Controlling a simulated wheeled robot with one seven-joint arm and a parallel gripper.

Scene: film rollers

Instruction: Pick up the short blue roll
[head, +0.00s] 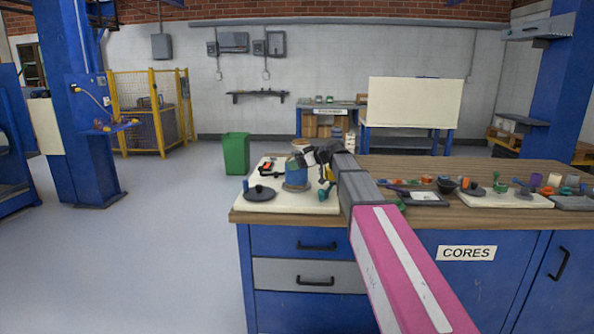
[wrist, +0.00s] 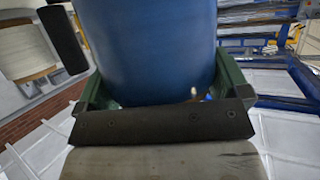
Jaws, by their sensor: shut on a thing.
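The short blue roll (wrist: 148,45) fills the upper middle of the wrist view, between the green fingers of my gripper (wrist: 150,90). The fingers touch it on both sides. In the head view the blue roll (head: 296,174) looks upright above the pale board (head: 310,204) at the left end of the bench. My gripper (head: 312,158) reaches it from the right and is shut on it. I cannot tell whether its lower end touches the board.
A black disc with a blue knob (head: 259,192) lies left of the roll, with small dark and orange tools behind it. The wooden bench (head: 440,222) carries several coloured pieces on trays to the right. A green bin (head: 236,153) stands on the floor behind.

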